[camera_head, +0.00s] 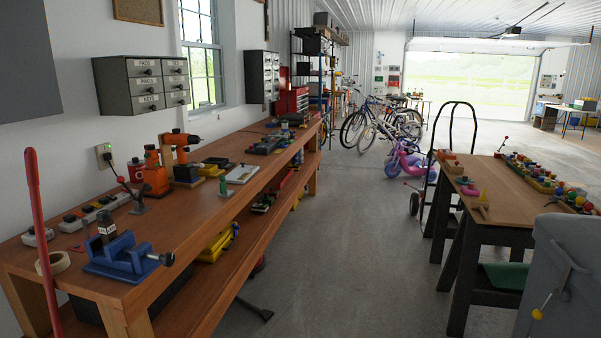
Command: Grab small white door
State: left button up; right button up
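I cannot make out a small white door for certain. A small flat white panel (242,173) lies on the wooden workbench (190,212), around the middle of its length, just right of an orange drill (181,146). It is too small to tell whether it is a door. Neither of my grippers is in view.
A blue vise (122,258) and a white power strip (95,211) are on the near bench. A red pole (41,230) stands at the near left. A wooden table (485,222) and grey bin (568,275) are right. The concrete aisle (340,240) is mostly clear.

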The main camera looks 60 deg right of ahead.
aim_at(233, 178)
jog(key=z, duration=1.55)
jog(key=i+l+z, duration=0.3)
jog(key=i, duration=0.9)
jog(key=i+l+z, duration=0.1)
jog(key=i+z, duration=0.25)
jog(key=i, duration=0.85)
jog(key=i+u, duration=0.1)
jog(key=i, duration=0.4)
jog(key=i+l+u, duration=0.1)
jog(key=i, duration=0.35)
jog(key=i+l+u, duration=0.15)
jog(key=i, duration=0.35)
jog(key=i+l+u, duration=0.1)
jog(key=i, duration=0.4)
jog(key=i+l+u, duration=0.15)
jog(key=i+u, duration=0.3)
jog(key=i+l+u, duration=0.15)
jog(key=u, duration=0.35)
jog(key=i+l+u, duration=0.2)
jog(key=l+u, duration=0.25)
jog(key=i+l+u, duration=0.15)
jog(key=l+u, duration=0.3)
jog(key=i+l+u, duration=0.1)
jog(key=l+u, duration=0.4)
